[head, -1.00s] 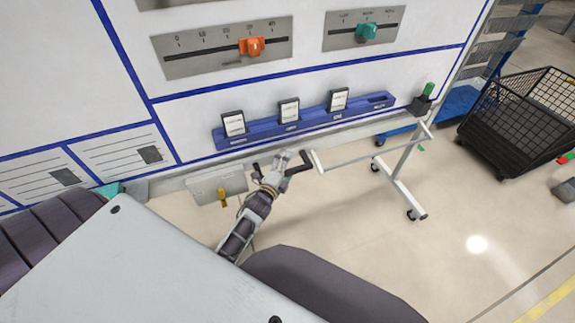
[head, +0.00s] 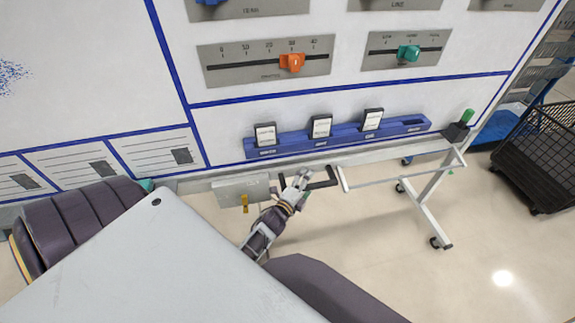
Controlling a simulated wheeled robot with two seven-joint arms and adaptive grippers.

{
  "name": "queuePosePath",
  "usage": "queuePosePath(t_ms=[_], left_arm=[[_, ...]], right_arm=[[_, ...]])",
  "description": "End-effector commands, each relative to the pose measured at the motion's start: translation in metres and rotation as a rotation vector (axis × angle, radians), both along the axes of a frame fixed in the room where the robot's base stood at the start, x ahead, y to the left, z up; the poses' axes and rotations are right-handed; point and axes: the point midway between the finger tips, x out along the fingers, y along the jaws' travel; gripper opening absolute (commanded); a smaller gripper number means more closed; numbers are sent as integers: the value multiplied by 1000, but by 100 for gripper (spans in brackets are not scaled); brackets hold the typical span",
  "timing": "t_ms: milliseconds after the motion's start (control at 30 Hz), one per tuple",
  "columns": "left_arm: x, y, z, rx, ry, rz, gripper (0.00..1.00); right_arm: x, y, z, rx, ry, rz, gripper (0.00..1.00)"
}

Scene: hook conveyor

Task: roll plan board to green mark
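The plan board (head: 225,120) is a large white panel with blue lines, filling the upper view. It stands on a pale wheeled frame (head: 432,205) with casters. A black handle (head: 325,183) sticks out from its lower edge. My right gripper (head: 303,180) is at this handle, overlapping its left part. Its fingers are too small to tell whether they are closed around it. My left gripper is not in view; my body covers the lower left. A small green spot (head: 451,172) shows near the frame's leg; I cannot tell whether it is the green mark.
The board carries an orange slider (head: 292,63), a teal slider (head: 409,53) and a blue rail (head: 400,131) with three cards. A black wire basket (head: 545,160) stands right of the board, close to its end. The pale floor (head: 490,250) in front is clear.

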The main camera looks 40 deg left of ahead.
Motion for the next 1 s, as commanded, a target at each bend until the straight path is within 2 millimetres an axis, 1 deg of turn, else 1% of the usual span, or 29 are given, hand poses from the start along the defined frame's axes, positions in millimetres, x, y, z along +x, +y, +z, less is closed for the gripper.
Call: queuePosePath(t_ms=[33,433,1000], left_arm=[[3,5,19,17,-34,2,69],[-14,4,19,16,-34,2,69],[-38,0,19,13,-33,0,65]], right_arm=[[0,0,3,0,0,0,0],[0,0,8,0,0,0,0],[0,0,15,0,0,0,0]])
